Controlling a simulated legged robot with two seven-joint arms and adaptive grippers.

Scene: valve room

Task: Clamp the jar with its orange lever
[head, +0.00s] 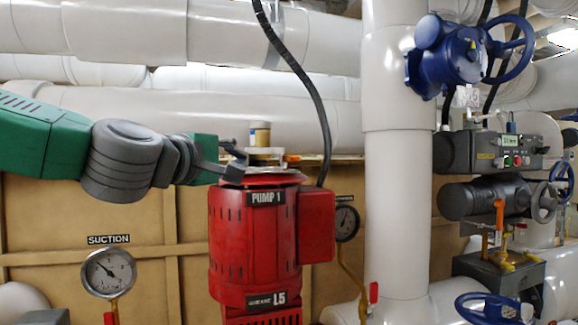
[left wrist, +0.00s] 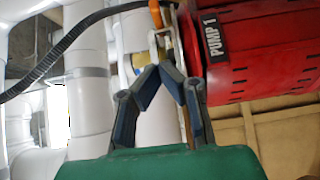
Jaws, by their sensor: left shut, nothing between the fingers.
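The jar (head: 260,134), pale with a tan band, stands on top of the red pump (head: 252,235) in the head view. In the left wrist view a tan part of the jar (left wrist: 137,62) shows beside my finger; the rest is hidden. The orange lever (left wrist: 156,13) shows at the top of that view, by a pale metal bracket (left wrist: 154,47). My left gripper (head: 237,163) is just left of the jar, over the pump's top edge. Its fingertips (left wrist: 168,66) meet with nothing between them. My right gripper is in neither view.
A black hose (head: 305,80) hangs down behind the pump to its right. A white vertical pipe (head: 397,200) stands farther right, with a blue valve (head: 450,52) near its top. A suction gauge (head: 108,272) is at lower left.

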